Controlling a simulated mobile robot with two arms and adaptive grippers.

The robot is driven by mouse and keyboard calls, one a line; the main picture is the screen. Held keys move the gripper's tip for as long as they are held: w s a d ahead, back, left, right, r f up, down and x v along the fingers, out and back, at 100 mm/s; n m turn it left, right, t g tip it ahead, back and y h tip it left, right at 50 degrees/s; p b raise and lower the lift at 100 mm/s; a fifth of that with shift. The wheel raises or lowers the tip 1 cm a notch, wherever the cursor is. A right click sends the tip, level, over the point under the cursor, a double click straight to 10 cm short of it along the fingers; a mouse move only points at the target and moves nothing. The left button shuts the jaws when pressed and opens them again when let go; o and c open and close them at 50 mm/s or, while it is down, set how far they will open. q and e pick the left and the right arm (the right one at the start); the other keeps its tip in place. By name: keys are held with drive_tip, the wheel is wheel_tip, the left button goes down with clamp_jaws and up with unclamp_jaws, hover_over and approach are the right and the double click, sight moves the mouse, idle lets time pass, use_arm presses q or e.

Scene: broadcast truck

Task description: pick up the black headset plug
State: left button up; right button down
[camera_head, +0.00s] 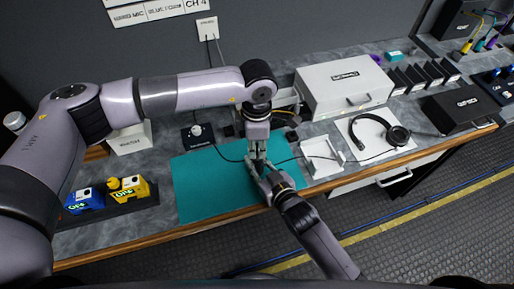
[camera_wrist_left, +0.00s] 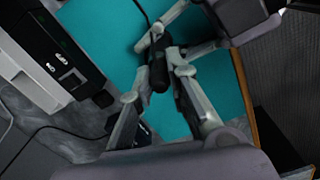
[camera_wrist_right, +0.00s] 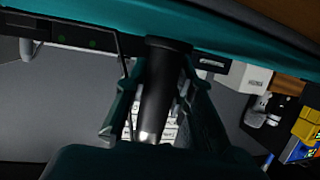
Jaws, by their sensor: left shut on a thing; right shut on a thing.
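The black headset plug (camera_wrist_left: 158,72) is a dark cylinder with a cable running from its upper end in the left wrist view. My left gripper (camera_head: 257,152) reaches down over the teal mat (camera_head: 195,190), its fingers shut on the plug. My right gripper (camera_head: 266,180) comes in from the front and is also shut on the plug. In the right wrist view the plug (camera_wrist_right: 157,95) lies between the fingers, with a shiny metal end. In the head view the two grippers meet and mostly hide it.
A black headset (camera_head: 380,134) lies on a white pad to the right. A small white holder (camera_head: 320,158) stands right of the mat, below a white case (camera_head: 343,88). Blue (camera_head: 84,199) and yellow (camera_head: 130,188) packs stand at left. Cables cross the bench.

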sight(257, 145)
use_arm(q)
clamp_jaws()
wheel_tip(257, 145, up, 10)
use_arm(e)
drive_tip(key=c, duration=1.3)
unclamp_jaws()
drive_tip(key=v, duration=1)
drive_tip(key=shift+s+d+r, duration=0.1)
drive_tip(key=shift+s+d, duration=0.1)
drive_tip(key=shift+s, duration=0.05)
drive_tip(key=shift+s+d+r, duration=0.25)
drive_tip(key=shift+s+d, duration=0.05)
drive_tip(key=shift+s, duration=0.25)
drive_tip(key=shift+d, duration=0.1)
